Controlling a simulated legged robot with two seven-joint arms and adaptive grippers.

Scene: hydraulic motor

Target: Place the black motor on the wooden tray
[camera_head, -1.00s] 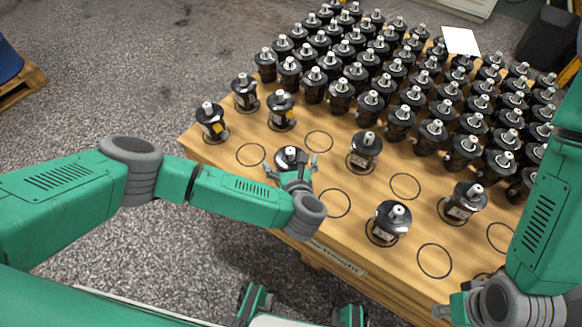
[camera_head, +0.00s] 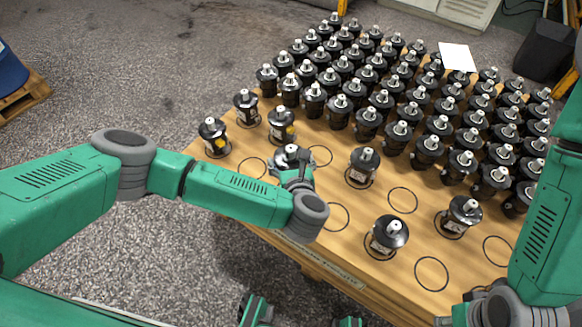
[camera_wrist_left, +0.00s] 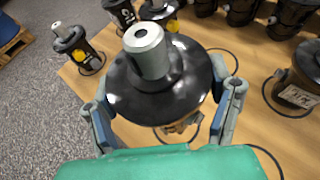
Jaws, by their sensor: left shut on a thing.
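A black motor (camera_head: 292,156) with a silver shaft stands upright at the left front part of the wooden tray (camera_head: 327,264). My left gripper (camera_head: 291,168) is shut on this motor. In the left wrist view the motor (camera_wrist_left: 160,80) fills the middle, its shaft facing the camera, with a finger of the left gripper (camera_wrist_left: 166,112) on each side. The motor's base is mostly hidden, so I cannot tell whether it touches the wood. My right gripper is only partly in view at the bottom right edge, and its jaws are not clear.
Several black motors (camera_head: 366,120) stand in dense rows at the back. Nearby motors stand at the left (camera_head: 213,137), right of the gripper (camera_head: 364,166) and at the front (camera_head: 389,234). Empty drawn circles (camera_head: 403,201) lie between them. A white sheet (camera_head: 457,57) lies at the back right.

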